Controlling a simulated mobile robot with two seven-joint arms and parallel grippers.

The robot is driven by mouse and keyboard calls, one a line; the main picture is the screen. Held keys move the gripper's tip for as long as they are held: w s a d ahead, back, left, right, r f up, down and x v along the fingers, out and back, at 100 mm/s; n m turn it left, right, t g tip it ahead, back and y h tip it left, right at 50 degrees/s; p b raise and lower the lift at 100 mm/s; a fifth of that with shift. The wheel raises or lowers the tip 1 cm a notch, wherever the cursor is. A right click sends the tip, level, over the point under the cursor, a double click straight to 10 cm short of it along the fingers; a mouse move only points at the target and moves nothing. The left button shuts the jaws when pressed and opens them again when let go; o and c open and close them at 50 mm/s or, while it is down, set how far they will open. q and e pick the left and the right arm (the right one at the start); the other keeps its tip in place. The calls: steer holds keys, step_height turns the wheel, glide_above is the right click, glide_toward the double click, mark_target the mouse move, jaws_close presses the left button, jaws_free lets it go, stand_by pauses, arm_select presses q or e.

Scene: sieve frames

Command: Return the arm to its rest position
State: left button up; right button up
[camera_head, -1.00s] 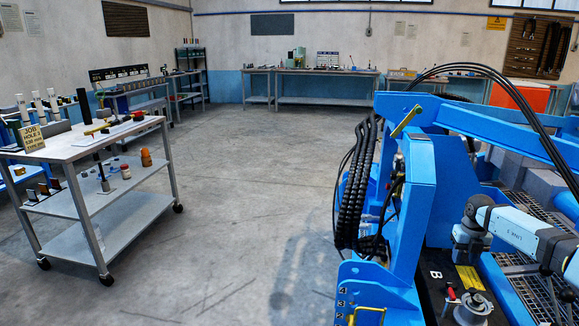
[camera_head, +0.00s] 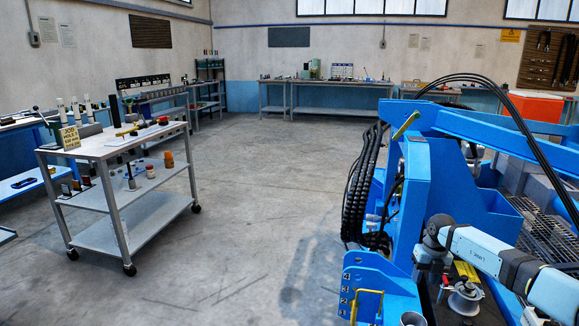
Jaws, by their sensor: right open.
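My right arm comes in from the right with a white link over the blue machine (camera_head: 418,180). My right gripper (camera_head: 428,280) hangs at the end of this arm, above the dark plate by the machine's blue upright. Its fingers point down and are small and partly hidden, and no object shows between them. A grey spool-like part (camera_head: 464,300) with a red-tipped piece beside it stands just right of the gripper. My left gripper is not in view.
Black hoses (camera_head: 360,195) hang on the machine's left side. Open concrete floor (camera_head: 270,190) lies between cart and machine. Workbenches (camera_head: 335,98) line the back wall.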

steer(key=s+a+f+m+t+y, duration=0.1)
steer(key=s+a+f+t+y, duration=0.15)
steer(key=s+a+y, duration=0.4)
steer(key=s+a+f+m+t+y, duration=0.1)
steer(key=s+a+f, duration=0.25)
steer(key=a, duration=0.65)
steer(key=s+a+f+m+t+y, duration=0.1)
steer(key=s+a+f+y, duration=0.3)
steer(key=a, duration=0.4)
steer(key=s+d+r+m+t+h, duration=0.1)
steer(key=s+d+m+t+h, duration=0.25)
steer(key=s+m, duration=1)
steer(key=s+d+r+m+t+h, duration=0.15)
steer(key=s+d+m+h, duration=0.3)
steer(key=s+m, duration=0.85)
steer(key=s+a+r+m+t, duration=0.1)
steer(key=a+m+t, duration=0.1)
steer(key=a, duration=0.8)
arm_select(q)
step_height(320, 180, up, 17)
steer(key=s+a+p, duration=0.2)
steer(key=p, duration=2.5)
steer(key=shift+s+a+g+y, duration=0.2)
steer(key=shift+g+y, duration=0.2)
arm_select(e)
step_height(320, 180, up, 18)
steer(key=s+d+h, duration=0.1)
steer(key=d, duration=0.1)
steer(key=shift+s+f, duration=0.15)
steer(key=shift+s, duration=0.25)
